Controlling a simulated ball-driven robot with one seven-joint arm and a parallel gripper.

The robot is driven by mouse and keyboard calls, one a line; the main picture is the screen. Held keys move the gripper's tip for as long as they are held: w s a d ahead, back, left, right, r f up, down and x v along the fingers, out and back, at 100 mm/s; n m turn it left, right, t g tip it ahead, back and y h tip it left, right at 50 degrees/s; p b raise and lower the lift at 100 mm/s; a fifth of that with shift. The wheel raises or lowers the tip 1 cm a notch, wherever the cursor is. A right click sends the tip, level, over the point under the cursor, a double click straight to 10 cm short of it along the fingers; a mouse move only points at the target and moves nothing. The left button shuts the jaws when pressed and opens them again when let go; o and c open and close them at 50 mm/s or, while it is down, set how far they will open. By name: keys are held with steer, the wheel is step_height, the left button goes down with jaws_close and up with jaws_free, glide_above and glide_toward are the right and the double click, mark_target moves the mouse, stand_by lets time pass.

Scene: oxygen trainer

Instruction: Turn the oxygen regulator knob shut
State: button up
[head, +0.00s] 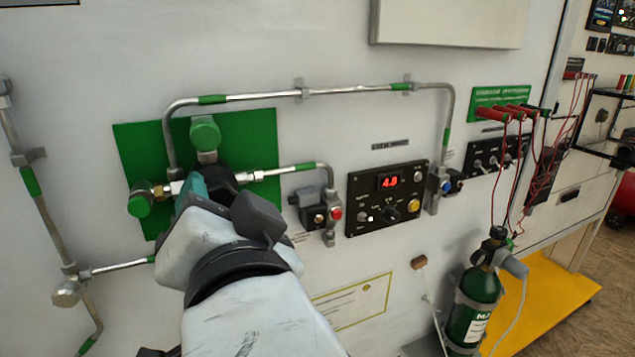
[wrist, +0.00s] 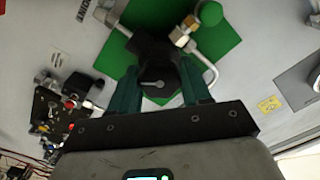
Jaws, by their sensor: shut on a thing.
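A black regulator knob (wrist: 152,55) with a light pointer mark sits in front of the green backing plate (wrist: 222,45). My gripper (wrist: 160,88) has its two teal fingers on either side of this knob and is shut on it. In the head view my gripper (head: 207,190) reaches up to the green plate (head: 140,150), and my wrist hides much of the knob (head: 222,180). A green round cap (head: 205,133) is above the knob, and another green cap (head: 139,206) is at its left.
Metal pipes (head: 270,96) run around the plate on the pale wall. To the right are a valve with a red button (head: 335,214) and a black panel (head: 362,213) whose red display appears to read 4.8. A green cylinder (head: 475,305) stands at the lower right.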

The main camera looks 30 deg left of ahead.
steer(key=n+p, duration=0.1)
steer(key=n, duration=0.1)
steer(key=n+p, duration=0.1)
steer(key=n, duration=0.1)
steer(key=n+p, duration=0.1)
steer(key=n, duration=0.2)
steer(key=shift+w+d+r, duration=0.15)
steer(key=shift+r, duration=0.1)
steer(key=n+p, duration=0.1)
steer(key=n, duration=0.2)
steer(key=shift+n, duration=0.4)
steer(key=n+p, duration=0.1)
steer(key=n, duration=0.2)
steer(key=shift+r+n, duration=0.1)
steer(key=shift+n, duration=0.2)
steer(key=n+p, duration=0.1)
steer(key=n, duration=0.2)
steer(key=shift+n, duration=0.4)
steer(key=n, duration=0.3)
steer(key=shift+s+n, duration=0.2)
steer(key=shift+n, duration=0.1)
steer(key=n, duration=0.5)
steer(key=shift+a+f, duration=0.2)
steer(key=shift+s+f+n, duration=0.1)
steer(key=shift+n, duration=0.9)
steer(key=shift+a+f, duration=0.1)
